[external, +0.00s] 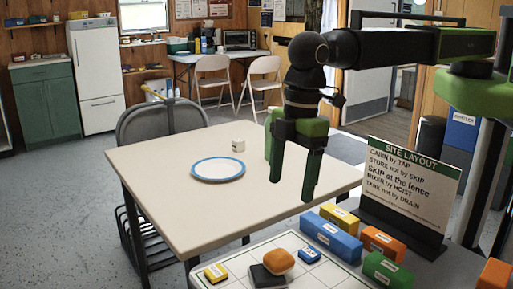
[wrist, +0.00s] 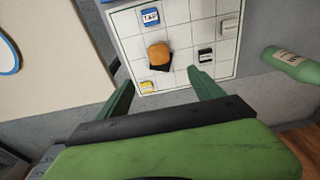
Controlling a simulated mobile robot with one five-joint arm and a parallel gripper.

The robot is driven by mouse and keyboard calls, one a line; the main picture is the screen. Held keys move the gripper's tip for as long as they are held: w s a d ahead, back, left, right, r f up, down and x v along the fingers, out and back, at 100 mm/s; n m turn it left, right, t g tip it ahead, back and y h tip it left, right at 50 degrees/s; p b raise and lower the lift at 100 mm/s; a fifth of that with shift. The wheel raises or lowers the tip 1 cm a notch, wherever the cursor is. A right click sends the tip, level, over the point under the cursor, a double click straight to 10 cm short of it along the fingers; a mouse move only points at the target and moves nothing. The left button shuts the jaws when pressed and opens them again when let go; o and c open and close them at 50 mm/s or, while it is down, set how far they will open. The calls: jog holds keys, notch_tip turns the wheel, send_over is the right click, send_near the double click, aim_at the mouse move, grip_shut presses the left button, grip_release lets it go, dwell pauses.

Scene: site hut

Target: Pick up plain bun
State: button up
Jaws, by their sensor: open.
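The plain bun (external: 279,261) is a rounded orange-brown piece. It rests on or against a flat black piece (external: 266,277) on a white gridded board (external: 240,261) at the front. In the wrist view the bun (wrist: 158,52) lies ahead of the fingertips, with the black piece (wrist: 161,69) showing below it. My gripper (external: 291,186) is open and empty, fingers pointing down, well above the board. In the wrist view my gripper (wrist: 160,81) has its two fingers spread apart, with the bun beyond the gap.
A yellow block (external: 215,272) and a blue block (external: 309,255) lie on the board near the bun. Larger coloured blocks (external: 331,235) and the site layout sign (external: 408,181) stand to the right. A green bottle (wrist: 294,63) lies beside the board.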

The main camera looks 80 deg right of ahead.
jog(key=f+b, duration=0.6)
jog(key=w+a+f+b, duration=0.1)
jog(key=f+b, duration=0.4)
jog(key=f, duration=0.1)
jog(key=f+b, duration=0.5)
jog(key=b, duration=0.1)
jog(key=shift+w+a+f+b, duration=0.15)
jog(key=shift+w+f+b, duration=0.15)
jog(key=shift+w+f, duration=0.1)
jog(key=shift+r, duration=0.25)
jog(key=c, duration=1.6)
jog(key=shift+r+p, duration=0.5)
jog(key=shift+p, duration=0.2)
notch_tip(320, 180, up, 4)
jog(key=p, duration=0.4)
jog(key=w+d+r+p, duration=0.2)
jog(key=d+r+p, duration=0.4)
jog(key=d, duration=0.6)
jog(key=b, duration=0.7)
send_near(280, 252)
jog(key=w+a+f, duration=0.1)
jog(key=f, duration=0.1)
jog(key=w+a+f, duration=0.2)
jog(key=f, duration=0.1)
jog(key=shift+a+f, duration=0.1)
jog(key=shift+f, duration=0.25)
notch_tip(280, 252, down, 4)
jog(key=b, duration=0.4)
jog(key=shift+f, duration=0.2)
jog(key=shift+r, duration=0.2)
